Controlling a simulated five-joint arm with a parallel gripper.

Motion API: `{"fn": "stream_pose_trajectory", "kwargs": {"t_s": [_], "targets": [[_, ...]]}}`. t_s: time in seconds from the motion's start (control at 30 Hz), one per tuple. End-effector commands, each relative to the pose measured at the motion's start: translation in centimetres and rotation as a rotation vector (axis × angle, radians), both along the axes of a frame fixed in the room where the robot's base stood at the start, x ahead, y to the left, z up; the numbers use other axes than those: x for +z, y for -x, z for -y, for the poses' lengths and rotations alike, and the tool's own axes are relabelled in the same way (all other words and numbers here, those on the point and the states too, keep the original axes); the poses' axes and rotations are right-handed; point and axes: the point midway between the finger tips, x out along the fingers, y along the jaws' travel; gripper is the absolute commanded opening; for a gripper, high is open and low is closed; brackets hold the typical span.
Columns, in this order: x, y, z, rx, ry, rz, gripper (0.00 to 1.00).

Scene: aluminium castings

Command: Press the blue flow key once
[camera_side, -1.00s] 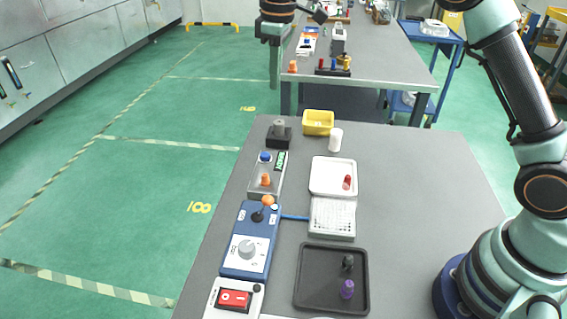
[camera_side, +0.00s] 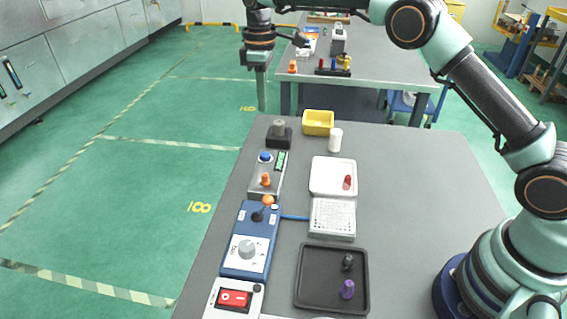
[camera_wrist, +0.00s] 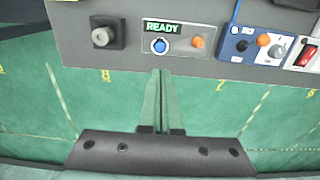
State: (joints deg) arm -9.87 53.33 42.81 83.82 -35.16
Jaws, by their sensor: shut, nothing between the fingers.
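The blue flow key (camera_side: 265,157) is a round blue button on a grey panel (camera_side: 256,186) near the left edge of the table. The panel also carries an orange knob (camera_side: 265,179) and a green display (camera_side: 281,161). In the wrist view the blue key (camera_wrist: 159,46) sits below the display (camera_wrist: 161,27), which reads READY. My gripper (camera_wrist: 160,74) is shut and empty, its fingertips appearing just below the panel. In the side view my gripper (camera_side: 262,107) hangs pointing down, high and clear of the key.
A dark block with a grey knob (camera_side: 279,132) and a yellow bin (camera_side: 318,122) stand behind the panel. A blue box with a lever (camera_side: 249,240) and a red rocker switch (camera_side: 234,298) stand in front. White (camera_side: 315,189) and black (camera_side: 300,292) trays lie right.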

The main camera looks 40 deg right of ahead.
Motion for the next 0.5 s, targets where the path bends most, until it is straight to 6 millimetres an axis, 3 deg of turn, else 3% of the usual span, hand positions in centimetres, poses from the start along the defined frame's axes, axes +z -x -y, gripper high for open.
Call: {"fn": "stream_pose_trajectory", "kwargs": {"t_s": [0.5], "targets": [[-9.7,0.1,0.0,-0.001,0.001,-0.005,0.00]]}}
